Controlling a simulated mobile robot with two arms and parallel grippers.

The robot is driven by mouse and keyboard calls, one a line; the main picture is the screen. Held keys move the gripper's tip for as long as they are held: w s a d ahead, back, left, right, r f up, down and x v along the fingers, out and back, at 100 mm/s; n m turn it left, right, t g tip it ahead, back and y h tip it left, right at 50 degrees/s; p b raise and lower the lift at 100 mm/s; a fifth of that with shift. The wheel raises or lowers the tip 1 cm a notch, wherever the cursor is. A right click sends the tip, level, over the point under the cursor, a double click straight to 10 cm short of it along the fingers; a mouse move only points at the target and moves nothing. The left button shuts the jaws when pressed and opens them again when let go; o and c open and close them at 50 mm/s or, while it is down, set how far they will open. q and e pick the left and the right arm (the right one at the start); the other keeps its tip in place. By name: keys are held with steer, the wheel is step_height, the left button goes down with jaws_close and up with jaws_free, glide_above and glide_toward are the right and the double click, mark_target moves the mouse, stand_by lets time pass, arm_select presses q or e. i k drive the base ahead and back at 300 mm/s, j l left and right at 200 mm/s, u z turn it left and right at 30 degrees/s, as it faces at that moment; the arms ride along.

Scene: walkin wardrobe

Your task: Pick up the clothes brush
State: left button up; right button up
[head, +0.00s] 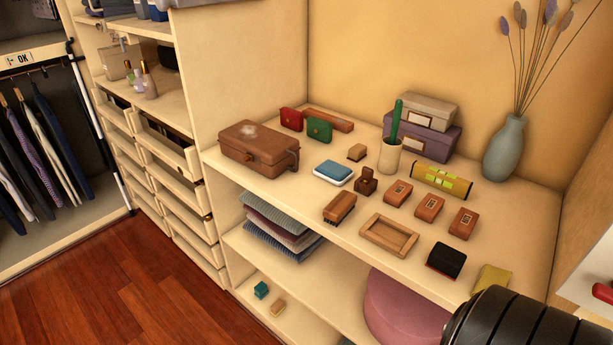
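A small brown wooden block with a dark bristle-like side, which looks like the clothes brush (340,207), lies near the front edge of the wooden shelf top (300,201). It sits left of an empty wooden tray and in front of a small open brown box. Nothing covers it. A black, red-edged block (445,260) lies farther right; I cannot tell whether it is also a brush. Neither of my grippers shows in the head view.
Near the brush are the wooden tray (389,237), small open box (366,181), blue-and-white case (333,172) and several small brown boxes. Folded cloths (282,225) lie below. The wooden floor (135,280) is clear.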

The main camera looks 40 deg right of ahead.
mark_target(335, 213)
steer(key=i+z, duration=0.45)
steer(key=i+j+z, duration=0.25)
steer(key=z, duration=0.15)
steer(key=i+j+z, duration=0.3)
steer(key=z, duration=0.15)
